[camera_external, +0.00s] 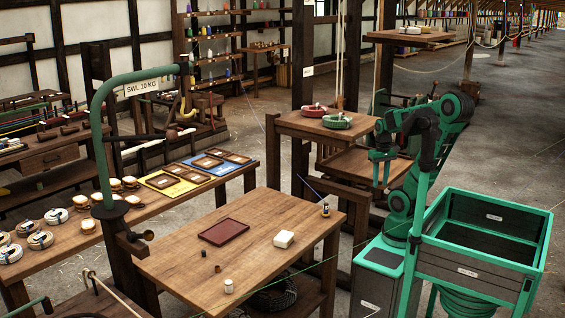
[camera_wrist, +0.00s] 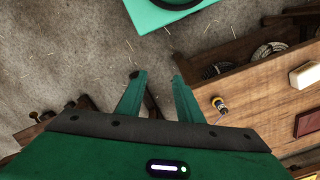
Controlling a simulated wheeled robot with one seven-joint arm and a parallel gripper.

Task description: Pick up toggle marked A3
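No marking A3 is readable in either view, so I cannot tell which thing is the toggle. Small pieces stand on the front wooden table (camera_external: 180,268) in the external view: a cream cylinder (camera_external: 228,286), a dark small piece (camera_external: 217,268) and another dark piece (camera_external: 203,253). My gripper (camera_external: 381,170) hangs right of and above this table, away from these pieces. In the wrist view my gripper (camera_wrist: 158,82) has its two green fingers apart, with nothing between them but the floor behind.
The table also bears a dark red tray (camera_external: 223,232), a cream block (camera_external: 284,239) and a small yellow-and-black item (camera_external: 325,210). A green davit post (camera_external: 100,150) rises at its left edge. A stand with rope coils (camera_external: 337,121) is behind. A thin green line crosses the table's front.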

